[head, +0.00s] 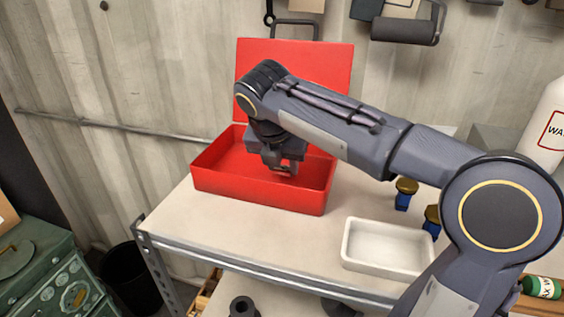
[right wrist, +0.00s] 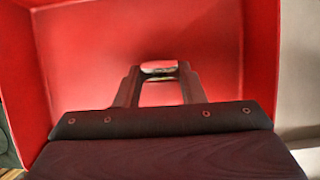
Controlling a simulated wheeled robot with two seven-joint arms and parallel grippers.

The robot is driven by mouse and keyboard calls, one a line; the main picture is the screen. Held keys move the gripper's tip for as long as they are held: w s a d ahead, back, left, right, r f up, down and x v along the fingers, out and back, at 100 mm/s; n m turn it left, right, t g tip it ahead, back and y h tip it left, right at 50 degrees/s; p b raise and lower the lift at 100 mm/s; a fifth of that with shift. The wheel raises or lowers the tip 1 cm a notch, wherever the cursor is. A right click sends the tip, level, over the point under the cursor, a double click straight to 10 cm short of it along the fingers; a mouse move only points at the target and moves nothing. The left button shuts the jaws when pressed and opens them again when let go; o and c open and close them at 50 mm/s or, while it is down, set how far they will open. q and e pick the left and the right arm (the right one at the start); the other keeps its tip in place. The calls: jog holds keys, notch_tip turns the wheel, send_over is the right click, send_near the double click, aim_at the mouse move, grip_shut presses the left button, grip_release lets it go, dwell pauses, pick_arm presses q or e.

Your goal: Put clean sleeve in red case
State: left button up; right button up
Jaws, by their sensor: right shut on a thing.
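The red case (head: 262,193) stands open on the bench, its lid (head: 310,58) raised at the back against the wall. My right gripper (head: 281,168) reaches down inside the case, over its right part. In the right wrist view my right gripper (right wrist: 160,75) is shut on a small, pale, metallic-looking piece, the sleeve (right wrist: 159,67), between its fingertips. The red floor of the case (right wrist: 100,60) lies beyond it. I cannot tell whether the sleeve touches the floor. My left gripper is not in view.
A white tray (head: 388,273) stands at the bench's front right and looks empty. Two blue pieces with brass-coloured tops (head: 404,193) stand behind it. A white bottle (head: 548,130) is at the far right. The bench top left of the tray is clear.

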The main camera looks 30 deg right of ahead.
jog(key=shift+f, duration=0.1)
jog(key=o, duration=1.1)
jog(key=shift+r, duration=0.25)
jog(key=p+v, duration=0.1)
jog(key=v, duration=1.1)
jog(key=shift+f, duration=0.1)
